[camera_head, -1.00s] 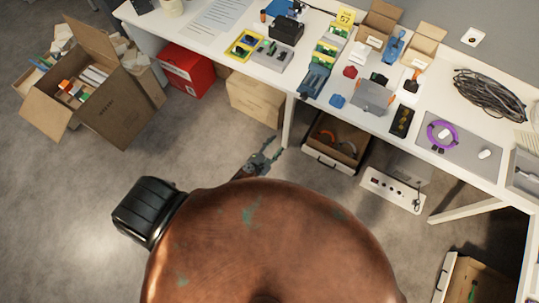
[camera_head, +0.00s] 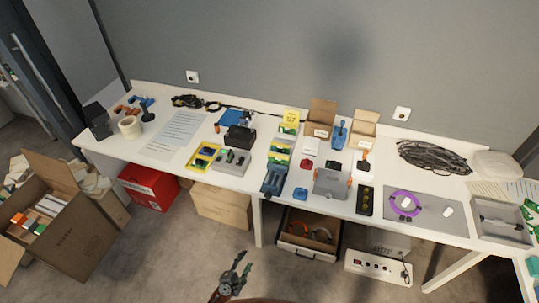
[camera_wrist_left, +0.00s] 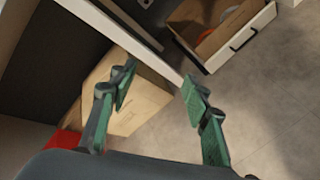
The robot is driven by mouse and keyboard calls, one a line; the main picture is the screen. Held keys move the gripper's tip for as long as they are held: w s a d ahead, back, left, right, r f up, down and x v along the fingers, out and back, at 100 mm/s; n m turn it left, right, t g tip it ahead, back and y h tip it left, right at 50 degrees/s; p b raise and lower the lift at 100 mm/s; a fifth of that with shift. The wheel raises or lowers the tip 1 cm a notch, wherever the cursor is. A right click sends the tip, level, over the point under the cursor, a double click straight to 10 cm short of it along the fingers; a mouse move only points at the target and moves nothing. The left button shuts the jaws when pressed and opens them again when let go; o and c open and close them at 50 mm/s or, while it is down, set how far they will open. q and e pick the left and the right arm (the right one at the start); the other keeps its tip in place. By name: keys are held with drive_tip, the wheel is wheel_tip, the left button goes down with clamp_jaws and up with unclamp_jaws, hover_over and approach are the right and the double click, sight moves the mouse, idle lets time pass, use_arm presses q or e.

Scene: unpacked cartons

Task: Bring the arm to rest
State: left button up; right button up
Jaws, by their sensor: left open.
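My left gripper (camera_head: 236,272) shows low in the head view, in the air in front of the long white table (camera_head: 258,192) and below its top. It is open and nothing is between its fingers. In the left wrist view its green-padded fingers (camera_wrist_left: 155,98) are spread apart, with a cardboard carton (camera_wrist_left: 138,108) and a table leg beyond them. My right gripper is not in view.
Under the table stand a red box (camera_head: 150,186), a closed carton (camera_head: 222,207), an open drawer box (camera_head: 306,236) and a white power unit (camera_head: 378,266). An open carton (camera_head: 75,240) stands at left. The floor around my left gripper is clear.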

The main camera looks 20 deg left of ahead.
use_arm(q)
drive_tip(key=s+a+f+m+g, duration=0.35)
drive_tip(key=s+f+m, duration=0.55)
drive_tip(key=s, duration=0.6)
drive_tip(key=s+a+f+m+g, duration=0.3)
drive_tip(key=s+f+m+g, duration=0.35)
drive_tip(key=s+f, duration=0.75)
drive_tip(key=s+a+m+g+y, duration=0.1)
drive_tip(key=s+a+m+g, duration=0.1)
drive_tip(key=s+m, duration=0.7)
drive_tip(key=s, duration=0.8)
drive_tip(key=shift+a+f+y, duration=0.4)
